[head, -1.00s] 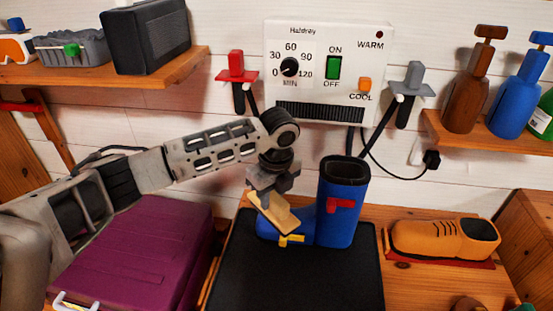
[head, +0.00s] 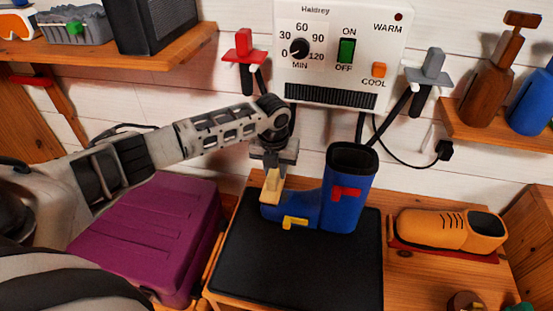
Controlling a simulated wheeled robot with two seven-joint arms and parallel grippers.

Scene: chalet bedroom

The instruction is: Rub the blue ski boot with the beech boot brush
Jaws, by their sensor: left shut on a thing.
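The blue ski boot (head: 345,195) stands upright on a black mat (head: 290,265), its toe pointing left. It has a red buckle on the shaft and a yellow buckle near the toe. My left gripper (head: 273,165) is shut on the pale beech boot brush (head: 272,188), at the toe end of the boot. The brush hangs steeply and overlaps the toe tip in the picture; I cannot tell whether it touches. Its bristles are not clearly visible. My right gripper is not in view.
A purple case (head: 150,235) stands left of the mat. An orange shoe (head: 440,230) sits on a red base at the right. A white dryer panel (head: 340,50) hangs behind the boot. Shelves flank it, the right one with a brown bottle (head: 487,90). The mat's front is clear.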

